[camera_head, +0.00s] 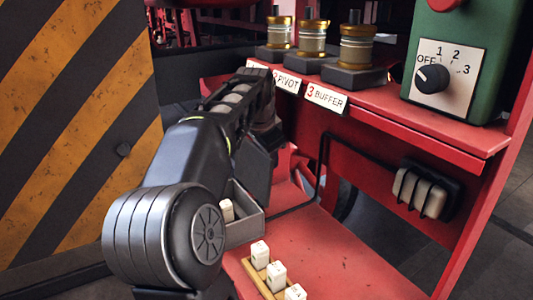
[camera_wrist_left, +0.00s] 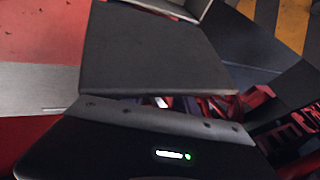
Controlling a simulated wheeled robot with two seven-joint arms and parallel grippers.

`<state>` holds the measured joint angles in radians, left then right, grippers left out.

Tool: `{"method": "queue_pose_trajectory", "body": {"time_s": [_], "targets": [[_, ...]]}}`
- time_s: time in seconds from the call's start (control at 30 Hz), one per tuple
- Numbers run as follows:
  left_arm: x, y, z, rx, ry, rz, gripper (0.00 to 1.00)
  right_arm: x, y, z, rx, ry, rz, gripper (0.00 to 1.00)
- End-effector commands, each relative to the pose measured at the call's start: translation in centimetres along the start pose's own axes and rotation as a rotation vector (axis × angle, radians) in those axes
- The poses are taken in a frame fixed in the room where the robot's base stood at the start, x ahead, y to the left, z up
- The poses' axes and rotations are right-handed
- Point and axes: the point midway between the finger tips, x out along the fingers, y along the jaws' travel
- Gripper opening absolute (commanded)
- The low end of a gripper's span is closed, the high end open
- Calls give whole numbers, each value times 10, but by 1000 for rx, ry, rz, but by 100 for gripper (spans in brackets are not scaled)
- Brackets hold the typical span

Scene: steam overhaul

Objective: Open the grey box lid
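The small grey box (camera_head: 246,226) sits on the red lower shelf in the head view, open at the top, with a white block (camera_head: 227,210) inside. A dark grey plate, which looks like its lid (camera_head: 262,168), stands raised at the far side of the box. In the left wrist view the lid (camera_wrist_left: 150,50) fills the middle, with a corner of the box (camera_wrist_left: 184,8) beyond it. My left gripper (camera_head: 264,122) is close to the lid; its fingertips are hidden, so I cannot tell whether it touches the lid. My right gripper is not in view.
A wooden rack (camera_head: 258,279) with white blocks lies in front of the box. The red upper ledge (camera_head: 430,128) carries brass-topped fittings (camera_head: 312,38) and a green switch box (camera_head: 462,30). A striped panel (camera_head: 75,120) stands left. The lower shelf's right part is clear.

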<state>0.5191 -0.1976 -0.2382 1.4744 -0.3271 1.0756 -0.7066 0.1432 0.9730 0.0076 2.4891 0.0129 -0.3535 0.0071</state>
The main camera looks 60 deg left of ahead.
Motion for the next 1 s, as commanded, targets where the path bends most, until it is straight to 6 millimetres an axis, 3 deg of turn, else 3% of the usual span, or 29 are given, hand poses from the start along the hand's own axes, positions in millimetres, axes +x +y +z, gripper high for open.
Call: {"method": "queue_pose_trajectory", "body": {"time_s": [0.57,1.0], "targets": [[-2,0,3,-1,-7,0,47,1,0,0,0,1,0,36],[-68,0,1,-1,0,-3,47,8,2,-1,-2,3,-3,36]]}}
